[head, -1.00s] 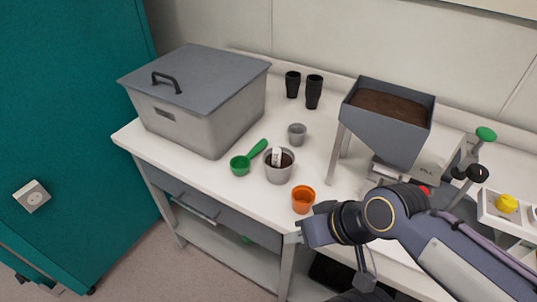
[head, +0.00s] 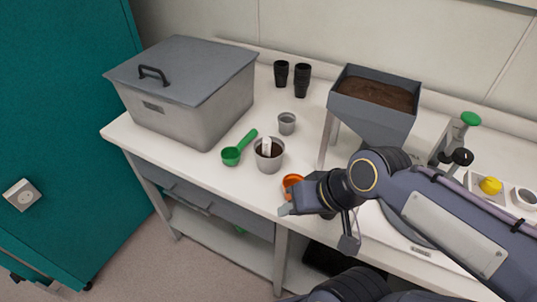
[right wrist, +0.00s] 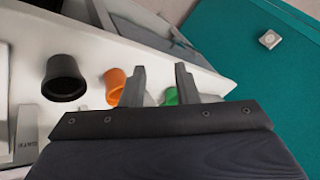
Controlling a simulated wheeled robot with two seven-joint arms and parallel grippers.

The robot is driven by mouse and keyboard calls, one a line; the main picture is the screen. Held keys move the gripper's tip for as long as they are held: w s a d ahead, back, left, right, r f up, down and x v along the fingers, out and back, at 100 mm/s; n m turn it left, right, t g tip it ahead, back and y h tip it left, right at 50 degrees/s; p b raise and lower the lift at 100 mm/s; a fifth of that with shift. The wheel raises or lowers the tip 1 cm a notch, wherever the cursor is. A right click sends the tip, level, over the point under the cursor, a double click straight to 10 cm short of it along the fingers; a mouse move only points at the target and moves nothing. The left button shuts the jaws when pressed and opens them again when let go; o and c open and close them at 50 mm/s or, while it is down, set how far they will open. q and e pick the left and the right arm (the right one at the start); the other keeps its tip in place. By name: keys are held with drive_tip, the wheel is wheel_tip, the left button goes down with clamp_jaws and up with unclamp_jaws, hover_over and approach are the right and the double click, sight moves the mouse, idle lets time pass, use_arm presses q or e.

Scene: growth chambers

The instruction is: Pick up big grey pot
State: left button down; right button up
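The big grey pot (head: 276,163) stands upright on the white bench in the head view. It holds dark soil and a white label. A smaller grey pot (head: 287,125) stands behind it. My right gripper (head: 288,209) is at the bench's front edge, in front of and apart from the big pot, and partly covers the orange pot (head: 291,181). In the right wrist view my right gripper (right wrist: 161,78) has its two fingers apart. I cannot make out the big grey pot clearly there. My left gripper is not in view.
A green scoop (head: 231,156) lies left of the big pot. A lidded grey bin (head: 190,110) stands at the left, and a soil hopper (head: 370,115) at the right. Black pots (head: 302,80) stand at the back. A black pot (right wrist: 63,78) shows in the right wrist view.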

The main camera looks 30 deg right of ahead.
drive_tip(key=w+d+r+m+g+h+p, duration=0.1)
drive_tip(key=w+d+r+m+p, duration=0.15)
drive_tip(key=w, duration=0.25)
drive_tip(key=w+d+r+m+g+p, duration=0.1)
drive_tip(key=w+d+r+m, duration=0.15)
drive_tip(key=w+m, duration=0.2)
drive_tip(key=m+h+p, duration=0.2)
drive_tip(key=m, duration=0.3)
approach(281, 154)
drive_tip(key=w, duration=0.2)
drive_tip(key=shift+g, duration=0.4)
drive_tip(key=x, duration=0.4)
drive_tip(key=s+x, duration=0.1)
drive_tip(key=x, duration=0.1)
drive_tip(key=shift+a+f+p, duration=0.1)
drive_tip(key=shift+f+p, duration=0.25)
drive_tip(key=shift+f, duration=0.1)
drive_tip(key=shift+w+f, duration=0.1)
drive_tip(key=shift+f, duration=0.35)
clamp_jaws()
drive_tip(key=shift+r, duration=0.1)
